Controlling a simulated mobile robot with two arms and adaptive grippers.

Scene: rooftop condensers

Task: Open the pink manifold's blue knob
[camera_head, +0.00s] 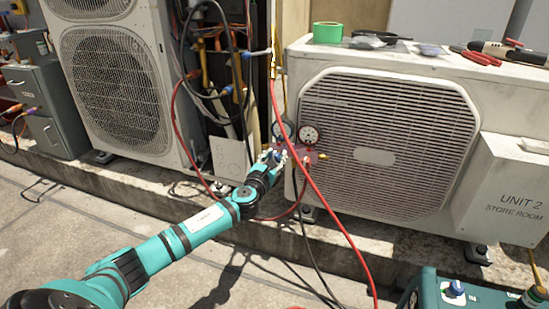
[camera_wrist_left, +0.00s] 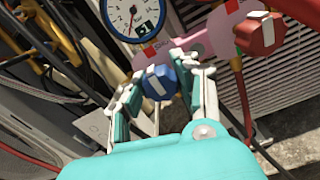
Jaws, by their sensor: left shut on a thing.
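The pink manifold (camera_wrist_left: 193,42) hangs in front of the condenser grille, with gauges above it. Its blue knob (camera_wrist_left: 158,82) has a white bar that stands nearly upright, tilted a little, in the left wrist view. A red knob (camera_wrist_left: 259,33) sits on the manifold's right part. My left gripper (camera_wrist_left: 163,88) is shut on the blue knob, with a finger on each side of it. My right gripper is not in view.
Two gauges, one of them (camera_head: 309,135) at the manifold's right, hang above it. A red hose (camera_head: 327,215) runs down past the manifold to the ground. The UNIT 2 condenser (camera_head: 465,150) stands right behind, with tools and green tape (camera_head: 328,32) on top. A teal machine (camera_head: 470,293) sits at lower right.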

